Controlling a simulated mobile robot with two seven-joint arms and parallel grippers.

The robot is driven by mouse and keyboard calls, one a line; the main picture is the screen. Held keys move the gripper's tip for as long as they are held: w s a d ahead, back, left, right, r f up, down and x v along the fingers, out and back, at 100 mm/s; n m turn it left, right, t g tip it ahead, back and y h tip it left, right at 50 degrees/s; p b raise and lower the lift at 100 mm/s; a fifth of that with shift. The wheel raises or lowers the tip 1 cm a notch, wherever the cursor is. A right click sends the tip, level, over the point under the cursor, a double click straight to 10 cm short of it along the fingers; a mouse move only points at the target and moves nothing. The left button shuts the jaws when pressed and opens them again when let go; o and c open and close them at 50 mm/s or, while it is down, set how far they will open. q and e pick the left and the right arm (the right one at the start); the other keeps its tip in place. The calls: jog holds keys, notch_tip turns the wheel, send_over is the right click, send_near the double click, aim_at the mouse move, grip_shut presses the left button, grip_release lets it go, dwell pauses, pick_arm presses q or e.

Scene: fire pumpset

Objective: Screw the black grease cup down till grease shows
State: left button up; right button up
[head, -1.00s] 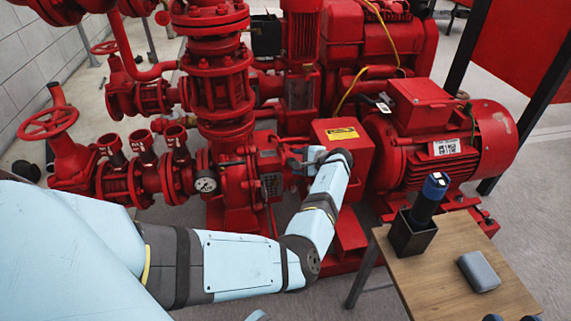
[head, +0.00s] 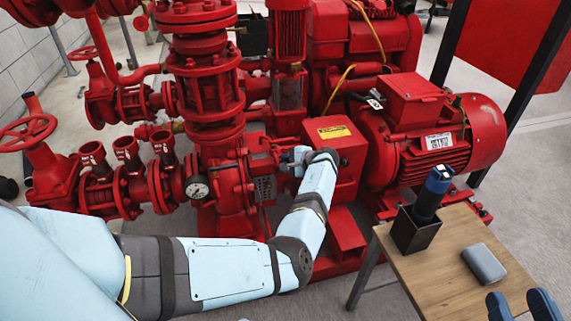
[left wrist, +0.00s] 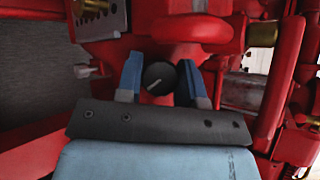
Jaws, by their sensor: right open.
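The black grease cup (left wrist: 159,76) shows in the left wrist view as a round dark cap with a pale line on its face. My left gripper (left wrist: 161,77) has its two blue fingers on either side of the cup, with narrow gaps beside it, so it looks open around it. In the head view my left gripper (head: 287,160) reaches the red pump (head: 228,180), and its wrist hides the cup there. No grease can be made out. My right gripper (head: 526,306) is open and empty at the bottom right, by the table's front.
A wooden table (head: 440,270) at right bears a black holder (head: 413,233) with a blue-capped dark cylinder (head: 433,190) and a grey case (head: 484,263). A red motor (head: 440,150), a yellow-labelled guard (head: 336,150) and a gauge (head: 197,187) surround my left arm.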

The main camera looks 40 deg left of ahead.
pick_arm(q)
jog(key=c, duration=0.4)
pick_arm(e)
jog(key=shift+w+f, duration=0.1)
pick_arm(q)
jog(key=shift+r, duration=0.1)
jog(key=shift+m+p, duration=0.5)
jog(key=shift+p, duration=0.3)
jog(key=shift+s+a+r+m+t+y+p, duration=0.1)
jog(key=shift+m+t+y+p, duration=0.2)
jog(key=shift+p, duration=0.1)
jog(key=m+t+y+p, duration=0.1)
jog(key=m+p, duration=0.2)
jog(key=shift+t, duration=0.4)
jog(key=shift+m+t+p, duration=0.5)
jog(key=shift+m+p, duration=0.25)
jog(key=shift+m, duration=0.25)
jog(key=shift+m+y, duration=0.3)
jog(key=shift+f+m+t+p, duration=0.2)
jog(key=shift+m+t+p, duration=0.15)
jog(key=shift+m+t, duration=0.05)
pick_arm(e)
jog(key=shift+s+a+r+m+g+h, duration=0.25)
jog(key=shift+s+a+m+g, duration=0.2)
jog(key=shift+s+m, duration=0.5)
jog(key=shift+s+a+r+m+g+h, duration=0.15)
jog(key=shift+s+a+r+m+g, duration=0.3)
jog(key=shift+m, duration=0.8)
